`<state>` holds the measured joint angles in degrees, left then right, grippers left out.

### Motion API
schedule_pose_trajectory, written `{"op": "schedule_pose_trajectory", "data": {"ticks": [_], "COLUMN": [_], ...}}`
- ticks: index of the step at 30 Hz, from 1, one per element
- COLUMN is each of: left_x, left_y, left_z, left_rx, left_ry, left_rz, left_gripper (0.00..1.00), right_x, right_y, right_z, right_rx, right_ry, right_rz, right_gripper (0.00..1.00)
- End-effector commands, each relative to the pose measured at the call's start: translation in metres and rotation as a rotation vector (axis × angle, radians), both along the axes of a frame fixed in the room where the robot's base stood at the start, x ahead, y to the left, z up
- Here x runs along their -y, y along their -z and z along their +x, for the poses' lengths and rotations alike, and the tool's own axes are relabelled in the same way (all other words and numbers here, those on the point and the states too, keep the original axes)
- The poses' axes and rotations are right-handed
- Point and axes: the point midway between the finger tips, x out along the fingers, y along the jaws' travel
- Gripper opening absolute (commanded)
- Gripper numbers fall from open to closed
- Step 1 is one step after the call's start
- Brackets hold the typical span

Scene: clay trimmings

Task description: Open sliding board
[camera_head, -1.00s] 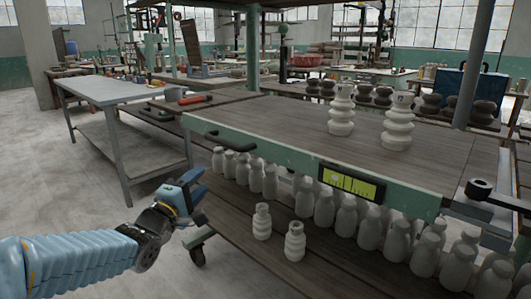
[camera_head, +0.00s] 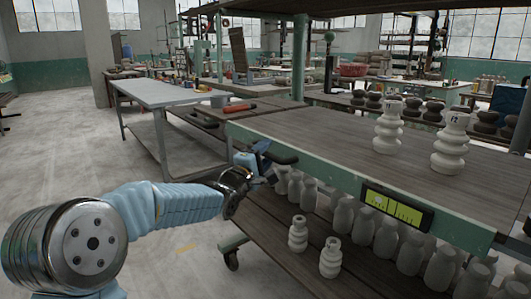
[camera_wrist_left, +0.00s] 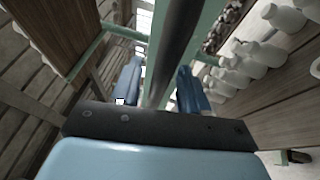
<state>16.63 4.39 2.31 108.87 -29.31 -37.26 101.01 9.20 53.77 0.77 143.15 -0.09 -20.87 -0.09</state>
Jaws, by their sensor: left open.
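The sliding board (camera_head: 330,128) is a wide wooden top with a green front edge (camera_head: 330,166). A black bar handle (camera_head: 284,158) sits on the left part of that edge. My left gripper (camera_head: 264,161) is at the handle, its fingers partly hidden. In the left wrist view, the open left gripper (camera_wrist_left: 160,92) has its two blue fingers apart, with the dark handle bar (camera_wrist_left: 178,45) running between them. I cannot tell whether a finger touches it. My right gripper is not in view.
Two pale ribbed vases (camera_head: 389,128) (camera_head: 450,145) stand on the board. A lower shelf (camera_head: 265,245) holds several pale bottles. A yellow-green display (camera_head: 395,207) is on the front edge. A grey metal table (camera_head: 165,92) stands to the left, with open floor in front.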

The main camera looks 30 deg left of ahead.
Motion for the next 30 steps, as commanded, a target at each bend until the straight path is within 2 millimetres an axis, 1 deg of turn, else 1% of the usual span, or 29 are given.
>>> {"op": "schedule_pose_trajectory", "data": {"ticks": [7, 8, 16, 17, 30], "left_x": [0.0003, 0.0002, 0.0003, 0.0003, -0.0022], "left_y": [-0.0003, -0.0003, -0.0002, -0.0001, 0.0003], "left_z": [0.0012, 0.0012, 0.0010, 0.0010, 0.0029], "left_rx": [0.000, 0.001, 0.000, 0.000, -0.001], "left_ry": [0.000, 0.000, 0.001, 0.001, 0.000], "left_rz": [0.000, 0.000, 0.000, 0.000, 0.000], "left_gripper": [0.44, 0.43, 0.01, 0.00, 0.00], "right_x": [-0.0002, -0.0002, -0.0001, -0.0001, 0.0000], "right_y": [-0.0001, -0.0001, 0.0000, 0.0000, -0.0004], "right_z": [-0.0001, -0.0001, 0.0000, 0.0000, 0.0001], "right_rx": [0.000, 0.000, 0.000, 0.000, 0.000], "right_ry": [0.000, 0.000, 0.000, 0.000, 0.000], "right_rz": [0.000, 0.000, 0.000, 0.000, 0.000], "right_gripper": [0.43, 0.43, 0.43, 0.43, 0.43]}}
